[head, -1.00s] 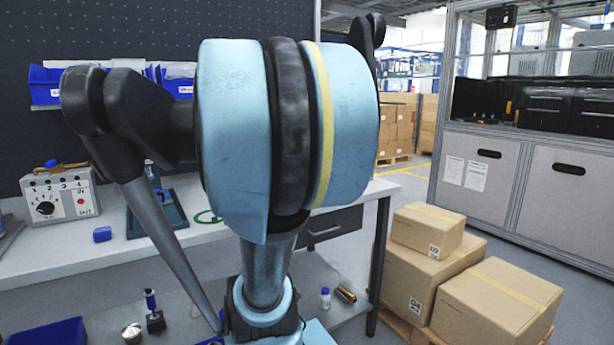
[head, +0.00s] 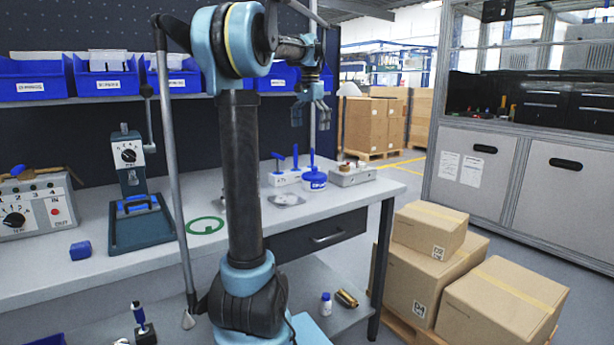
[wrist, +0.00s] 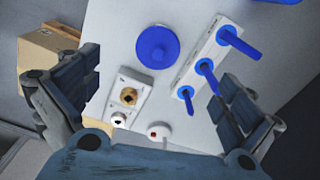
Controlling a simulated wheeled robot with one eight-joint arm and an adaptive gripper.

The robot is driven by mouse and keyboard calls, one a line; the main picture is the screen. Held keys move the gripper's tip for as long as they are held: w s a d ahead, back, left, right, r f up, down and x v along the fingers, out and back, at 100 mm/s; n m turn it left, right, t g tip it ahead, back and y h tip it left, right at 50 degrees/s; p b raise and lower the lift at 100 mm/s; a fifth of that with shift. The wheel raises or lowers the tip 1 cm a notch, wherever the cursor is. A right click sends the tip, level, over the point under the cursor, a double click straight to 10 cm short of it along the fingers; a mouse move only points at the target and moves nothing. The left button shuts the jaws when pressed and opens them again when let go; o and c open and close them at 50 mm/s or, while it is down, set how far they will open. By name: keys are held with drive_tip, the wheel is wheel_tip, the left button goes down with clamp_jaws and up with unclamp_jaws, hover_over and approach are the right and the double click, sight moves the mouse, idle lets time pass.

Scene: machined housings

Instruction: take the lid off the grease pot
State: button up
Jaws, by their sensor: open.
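The grease pot (head: 314,184) is a short white pot with a label, standing near the right end of the bench. Its round blue lid (head: 314,175) is on it. In the wrist view the lid (wrist: 157,46) shows from above as a blue disc with a knob, ahead of my gripper and near the top middle. My gripper (head: 311,112) points down, open and empty, high above the pot and apart from it. Its fingers also show wide apart in the wrist view (wrist: 150,95).
Beside the pot are a white block (head: 284,178) with upright blue handles and a grey block (head: 352,175) with small fittings. A silver disc (head: 287,199) lies in front. A press (head: 138,205) and a control box (head: 38,203) stand left. The bench's front right corner is clear.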

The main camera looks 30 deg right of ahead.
drive_tip(key=d, duration=0.3)
hover_over(315, 172)
drive_tip(key=shift+m, duration=0.4)
drive_tip(key=f, duration=1.1)
drive_tip(key=shift+w+d+f, duration=0.15)
drive_tip(key=shift+w+d, duration=0.05)
drive_tip(key=shift+w, duration=0.05)
drive_tip(key=shift+w+f, duration=0.15)
drive_tip(key=shift+f, duration=1.2)
drive_tip(key=shift+w+f, duration=0.1)
drive_tip(key=shift+f, duration=1.2)
drive_tip(key=shift+a, duration=0.1)
drive_tip(key=c, duration=2)
drive_tip(key=shift+c, duration=0.3)
